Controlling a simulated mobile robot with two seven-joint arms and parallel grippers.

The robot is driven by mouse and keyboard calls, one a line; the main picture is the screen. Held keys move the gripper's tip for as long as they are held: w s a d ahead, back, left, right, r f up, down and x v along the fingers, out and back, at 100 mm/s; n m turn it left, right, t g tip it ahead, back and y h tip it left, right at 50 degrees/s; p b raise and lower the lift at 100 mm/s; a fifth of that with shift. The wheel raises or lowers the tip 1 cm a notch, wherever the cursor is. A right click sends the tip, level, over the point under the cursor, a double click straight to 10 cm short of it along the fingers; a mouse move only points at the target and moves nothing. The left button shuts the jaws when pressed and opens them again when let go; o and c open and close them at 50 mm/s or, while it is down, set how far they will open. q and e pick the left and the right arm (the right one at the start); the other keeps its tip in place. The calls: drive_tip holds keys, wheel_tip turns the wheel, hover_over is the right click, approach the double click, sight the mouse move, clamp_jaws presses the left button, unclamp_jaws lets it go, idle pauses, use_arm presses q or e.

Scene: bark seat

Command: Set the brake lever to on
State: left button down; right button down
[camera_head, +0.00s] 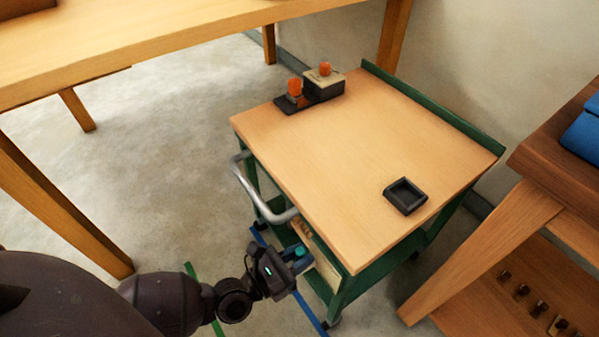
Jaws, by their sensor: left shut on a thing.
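The cart (340,150) has a wooden top, a green frame and a grey push handle (243,185) on its left side. My left gripper (296,257) is low at the cart's near left side, below the top and the handle. It is shut on a small teal-tipped part (300,251), which I take for the brake lever. The gripper covers most of that part, so its shape and setting cannot be read. My right gripper is not in view.
On the cart top are a black tray (405,196) and a dark base (292,105) carrying orange-knobbed blocks. A wooden table (150,45) stands behind left and a wooden bench (490,245) close on the right. Blue tape (309,313) marks the floor. Open floor lies left.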

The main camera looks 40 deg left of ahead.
use_arm(q)
drive_tip(key=shift+s+f, duration=0.1)
drive_tip(key=c, duration=1)
unclamp_jaws()
drive_tip(key=shift+a, duration=0.1)
drive_tip(key=shift+p+v, duration=0.4)
drive_tip(key=shift+v, duration=3.35)
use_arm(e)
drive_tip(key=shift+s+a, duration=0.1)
